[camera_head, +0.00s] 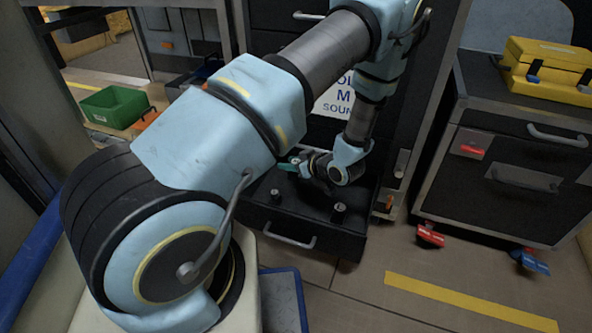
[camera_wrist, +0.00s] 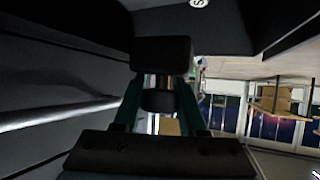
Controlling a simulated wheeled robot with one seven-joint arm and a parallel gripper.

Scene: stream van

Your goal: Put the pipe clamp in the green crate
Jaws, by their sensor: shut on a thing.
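The green crate (camera_head: 115,106) stands at the far left in the head view, behind my arm. My gripper (camera_head: 286,167) is low over the open dark drawer (camera_head: 310,228), with its teal fingers pointing left. In the wrist view my gripper (camera_wrist: 160,98) is shut on a dark thing with a broad block-like head and a narrower round part below, which I take as the pipe clamp (camera_wrist: 161,55). It sits between the two fingers. In the head view I cannot make it out at the fingertips.
Two small dark upright pieces (camera_head: 339,211) stand in the drawer near its front. A dark cabinet with a yellow case (camera_head: 548,70) on top stands at the right. An orange thing (camera_head: 147,119) lies beside the crate. My arm spans the space between crate and drawer.

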